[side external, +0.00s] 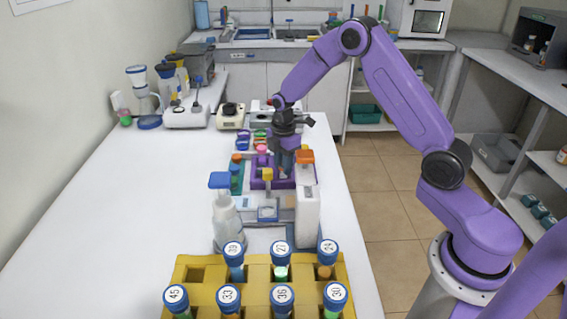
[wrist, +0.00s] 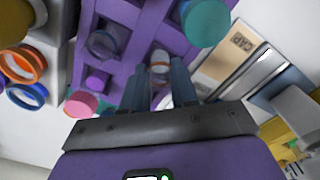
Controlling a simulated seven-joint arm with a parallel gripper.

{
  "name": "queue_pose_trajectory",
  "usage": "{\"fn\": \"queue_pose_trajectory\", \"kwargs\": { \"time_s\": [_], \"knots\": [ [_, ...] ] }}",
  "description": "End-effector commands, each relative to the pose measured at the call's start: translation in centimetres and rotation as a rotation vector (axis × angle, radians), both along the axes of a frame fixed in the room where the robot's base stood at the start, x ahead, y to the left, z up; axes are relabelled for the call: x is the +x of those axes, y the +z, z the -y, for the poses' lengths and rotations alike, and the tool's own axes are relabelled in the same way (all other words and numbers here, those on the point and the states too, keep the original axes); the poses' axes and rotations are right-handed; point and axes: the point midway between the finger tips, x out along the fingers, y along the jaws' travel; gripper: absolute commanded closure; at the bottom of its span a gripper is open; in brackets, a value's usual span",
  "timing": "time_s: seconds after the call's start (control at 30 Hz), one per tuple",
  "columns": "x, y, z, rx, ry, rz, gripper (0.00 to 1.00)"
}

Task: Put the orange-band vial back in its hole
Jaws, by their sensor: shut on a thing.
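My gripper (wrist: 160,75) is shut on the orange-band vial (wrist: 160,58), a small pale vial with an orange ring that shows between the two fingers in the wrist view. Beyond it is the purple rack (wrist: 146,28) with square openings. In the side view my gripper (side external: 284,172) is over the purple rack (side external: 257,184), pointing down. The vial is too small and covered to make out there. I cannot tell whether the vial's lower end is inside a hole.
A pink cap (wrist: 82,104), a clear round vial (wrist: 104,43) and a teal cap (wrist: 205,22) are close around the fingers. A wash bottle (side external: 227,220) and yellow tube rack (side external: 252,272) are nearer the camera.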

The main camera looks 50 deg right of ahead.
Motion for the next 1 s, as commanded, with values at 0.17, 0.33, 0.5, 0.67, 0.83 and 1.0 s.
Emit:
{"fn": "queue_pose_trajectory", "kwargs": {
  "time_s": [0.17, 0.33, 0.5, 0.67, 0.83, 1.0],
  "knots": [
    [0.0, 0.0, 0.0, 0.0, 0.0, 0.0, 1.0],
    [0.0, 0.0, 0.0, 0.0, 0.0, 0.0, 1.0],
    [0.0, 0.0, 0.0, 0.0, 0.0, 0.0, 0.56],
    [0.0, 0.0, 0.0, 0.0, 0.0, 0.0, 0.42],
    [0.0, 0.0, 0.0, 0.0, 0.0, 0.0, 0.42],
    [0.0, 1.2, 0.0, 0.0, 0.0, 0.002, 0.42]
  ]
}}
